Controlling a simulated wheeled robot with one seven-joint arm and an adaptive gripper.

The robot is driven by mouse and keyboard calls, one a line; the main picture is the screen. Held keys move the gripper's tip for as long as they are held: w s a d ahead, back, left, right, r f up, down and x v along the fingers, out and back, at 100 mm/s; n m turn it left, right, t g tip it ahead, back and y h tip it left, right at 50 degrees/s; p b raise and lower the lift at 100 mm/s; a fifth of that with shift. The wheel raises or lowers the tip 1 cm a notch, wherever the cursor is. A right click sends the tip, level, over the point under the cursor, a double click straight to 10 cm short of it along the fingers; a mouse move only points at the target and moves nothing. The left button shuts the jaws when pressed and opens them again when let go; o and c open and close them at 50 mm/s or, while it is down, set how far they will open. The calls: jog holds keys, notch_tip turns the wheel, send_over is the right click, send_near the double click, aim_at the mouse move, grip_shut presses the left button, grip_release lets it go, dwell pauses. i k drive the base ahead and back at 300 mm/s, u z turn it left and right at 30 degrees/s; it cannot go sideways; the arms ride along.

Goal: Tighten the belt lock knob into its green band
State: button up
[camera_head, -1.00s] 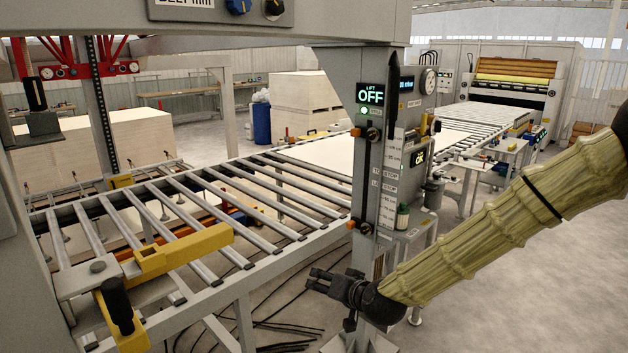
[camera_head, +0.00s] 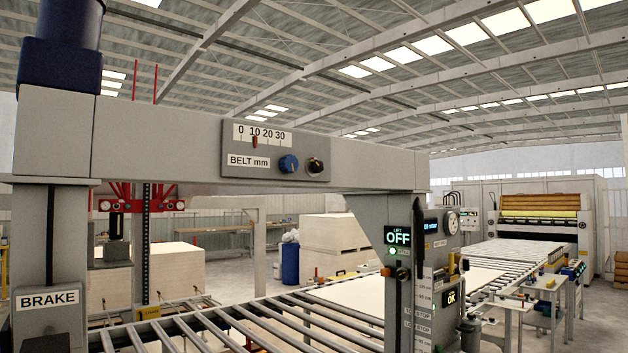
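The grey belt panel (camera_head: 260,176), labelled "BELT mm", sits on the overhead beam. It carries a blue knob (camera_head: 288,164) and, to its right, a smaller black knob (camera_head: 315,167); neither is labelled as the lock, and the black one looks the likelier lock knob. A green band cannot be made out at this size. Above the knobs is a white scale (camera_head: 262,134) marked 0 to 30, with a red pointer (camera_head: 254,141) near 10. My gripper is not in view and nothing touches either knob.
The beam (camera_head: 170,136) spans between a left post with a BRAKE box (camera_head: 48,325) and a right column (camera_head: 385,215). A roller conveyor (camera_head: 270,322) runs beneath. Open air surrounds the panel's front.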

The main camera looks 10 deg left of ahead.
aim_at(317, 166)
jog(key=k, duration=0.65)
jog(key=u, duration=1)
jog(key=i, duration=1.35)
jog(key=z, duration=0.35)
